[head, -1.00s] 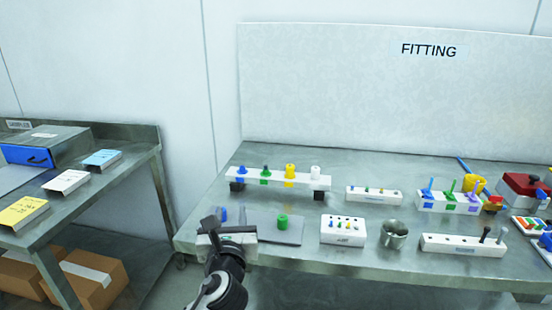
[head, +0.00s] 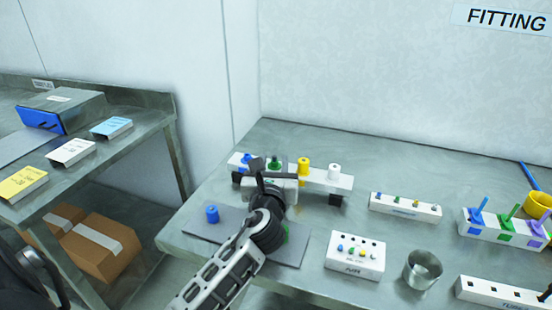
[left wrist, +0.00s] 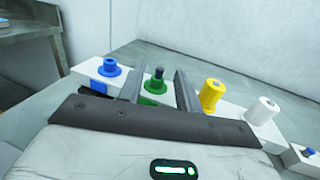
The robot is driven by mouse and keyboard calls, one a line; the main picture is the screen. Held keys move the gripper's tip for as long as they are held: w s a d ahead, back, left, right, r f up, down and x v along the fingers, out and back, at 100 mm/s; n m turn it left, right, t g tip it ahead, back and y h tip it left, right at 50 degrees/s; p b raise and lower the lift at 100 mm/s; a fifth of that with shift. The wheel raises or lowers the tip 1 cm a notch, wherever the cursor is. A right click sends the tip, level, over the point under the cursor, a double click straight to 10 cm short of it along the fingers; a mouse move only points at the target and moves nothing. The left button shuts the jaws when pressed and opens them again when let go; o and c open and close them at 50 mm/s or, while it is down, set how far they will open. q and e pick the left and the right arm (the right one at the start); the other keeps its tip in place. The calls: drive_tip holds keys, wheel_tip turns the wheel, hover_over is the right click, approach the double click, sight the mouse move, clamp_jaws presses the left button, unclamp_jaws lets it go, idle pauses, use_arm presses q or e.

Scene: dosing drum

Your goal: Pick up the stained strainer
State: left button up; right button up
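A white raised rack (head: 322,181) on the bench holds a row of coloured fittings. Its green fitting (left wrist: 153,86) has a dark cylinder (left wrist: 158,73) standing in it; this dark piece may be the stained strainer, but I cannot see stains clearly. My left gripper (head: 268,170) is at the rack, open. In the left wrist view its two fingers (left wrist: 158,88) stand apart on either side of the green fitting and dark cylinder, with no clear contact. In the head view the gripper covers part of the green fitting. My right gripper is not in view.
Blue (left wrist: 109,68), yellow (left wrist: 211,94) and white (left wrist: 262,110) fittings flank the green one. A grey mat (head: 238,235) in front holds a blue piece (head: 212,213) and a mostly hidden green piece. A small white block (head: 355,255) and metal cup (head: 422,269) stand to the right.

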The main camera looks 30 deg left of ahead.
sight(274, 158)
use_arm(q)
drive_tip(key=x, duration=0.4)
drive_tip(key=shift+w+a+r, duration=0.15)
drive_tip(key=shift+w+a, duration=0.05)
drive_tip(key=shift+w, duration=0.05)
drive_tip(key=shift+c, duration=0.3)
clamp_jaws()
drive_tip(key=shift+r, duration=0.15)
